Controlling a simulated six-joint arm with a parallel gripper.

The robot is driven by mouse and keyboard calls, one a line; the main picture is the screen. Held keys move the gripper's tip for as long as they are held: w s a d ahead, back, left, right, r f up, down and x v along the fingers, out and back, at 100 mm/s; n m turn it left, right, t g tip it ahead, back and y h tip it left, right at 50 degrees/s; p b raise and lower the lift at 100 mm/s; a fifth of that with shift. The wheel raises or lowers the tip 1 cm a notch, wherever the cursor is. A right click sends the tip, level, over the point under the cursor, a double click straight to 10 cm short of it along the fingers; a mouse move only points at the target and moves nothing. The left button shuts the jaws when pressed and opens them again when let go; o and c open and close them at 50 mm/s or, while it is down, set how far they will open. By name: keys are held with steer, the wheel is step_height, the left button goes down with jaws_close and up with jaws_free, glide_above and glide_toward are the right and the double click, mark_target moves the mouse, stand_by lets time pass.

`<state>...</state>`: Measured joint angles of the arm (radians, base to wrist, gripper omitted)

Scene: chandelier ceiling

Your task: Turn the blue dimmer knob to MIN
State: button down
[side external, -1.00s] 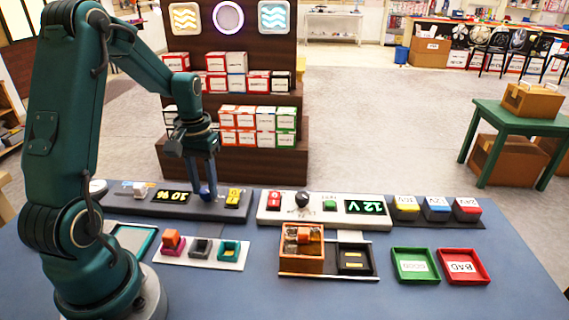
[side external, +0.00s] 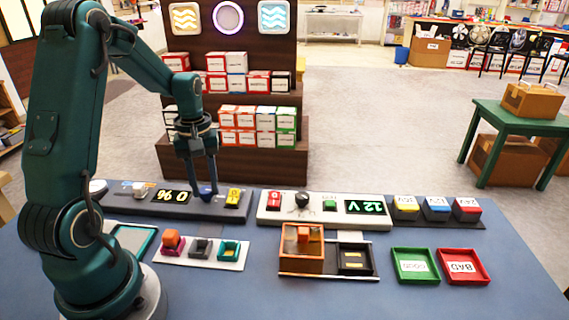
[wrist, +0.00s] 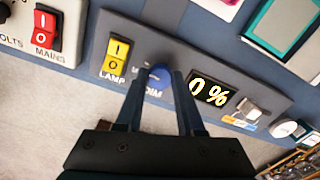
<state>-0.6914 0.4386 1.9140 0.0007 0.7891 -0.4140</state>
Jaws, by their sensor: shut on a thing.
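The blue dimmer knob (wrist: 158,74) sits on the dark lamp panel (wrist: 180,63), between the yellow lamp switch (wrist: 117,55) and the display. My gripper (wrist: 159,76) is shut on the knob, one finger on each side of it. In the side external view my gripper (side external: 205,192) points straight down at the knob (side external: 207,193), which its fingers partly hide. The panel's display (wrist: 209,93) reads 0 % in the wrist view. The display (side external: 171,197) is upside down in the side external view. The MIN mark cannot be made out.
Right of the lamp panel stands a white supply panel (side external: 268,217) with a red mains switch (side external: 274,200), a black knob (side external: 302,199) and a green 12 V display (side external: 364,208). Trays and small parts lie in front. A shelf of boxes (side external: 235,160) stands behind.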

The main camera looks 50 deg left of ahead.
mark_target(206, 190)
steer(key=c, duration=0.5)
jaws_free()
steer(key=shift+r, duration=2.6)
